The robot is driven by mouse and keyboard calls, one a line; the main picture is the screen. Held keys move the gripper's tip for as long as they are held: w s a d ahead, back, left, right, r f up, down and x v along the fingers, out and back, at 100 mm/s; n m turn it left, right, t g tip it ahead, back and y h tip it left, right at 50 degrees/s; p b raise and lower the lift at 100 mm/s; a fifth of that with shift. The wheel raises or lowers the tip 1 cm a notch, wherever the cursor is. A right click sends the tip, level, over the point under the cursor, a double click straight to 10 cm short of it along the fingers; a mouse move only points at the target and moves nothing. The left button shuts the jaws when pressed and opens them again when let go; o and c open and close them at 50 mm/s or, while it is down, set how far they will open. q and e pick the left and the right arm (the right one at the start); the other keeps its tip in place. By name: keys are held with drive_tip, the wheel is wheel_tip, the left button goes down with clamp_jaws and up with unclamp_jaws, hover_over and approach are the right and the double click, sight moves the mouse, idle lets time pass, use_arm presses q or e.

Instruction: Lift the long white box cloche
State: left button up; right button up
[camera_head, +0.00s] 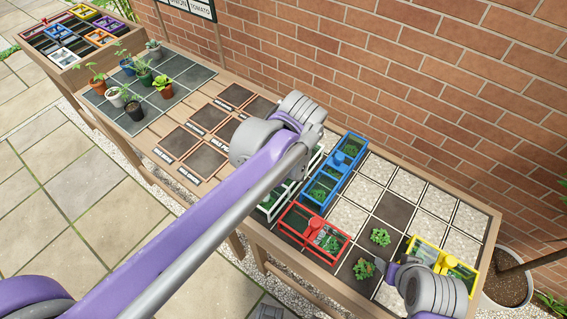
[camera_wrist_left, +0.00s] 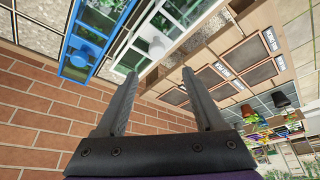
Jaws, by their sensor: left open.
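The long white box cloche (camera_head: 313,167) stands on the bench left of the blue one, partly hidden behind my left arm. In the left wrist view it shows as a white frame with clear panes and a white knob (camera_wrist_left: 157,47). My left gripper (camera_wrist_left: 160,73) is open and empty. Its fingertips point towards the white cloche, with the knob in line between them and apart from them in the picture. In the head view the left fingers are hidden by the wrist. My right gripper (camera_head: 393,273) is beside the yellow cloche; its jaws cannot be made out.
A long blue cloche (camera_head: 347,170) stands close beside the white one. Potted plants (camera_head: 163,85) stand further left. A brick wall (camera_head: 450,90) runs behind the bench.

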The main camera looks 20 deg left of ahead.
use_arm(q)
drive_tip(key=x, duration=0.4)
drive_tip(key=shift+s+d, duration=0.1)
drive_tip(key=shift+s, duration=0.1)
drive_tip(key=shift+b+x, duration=0.4)
drive_tip(key=shift+x, duration=2.7)
drive_tip(key=shift+d, duration=0.25)
clamp_jaws()
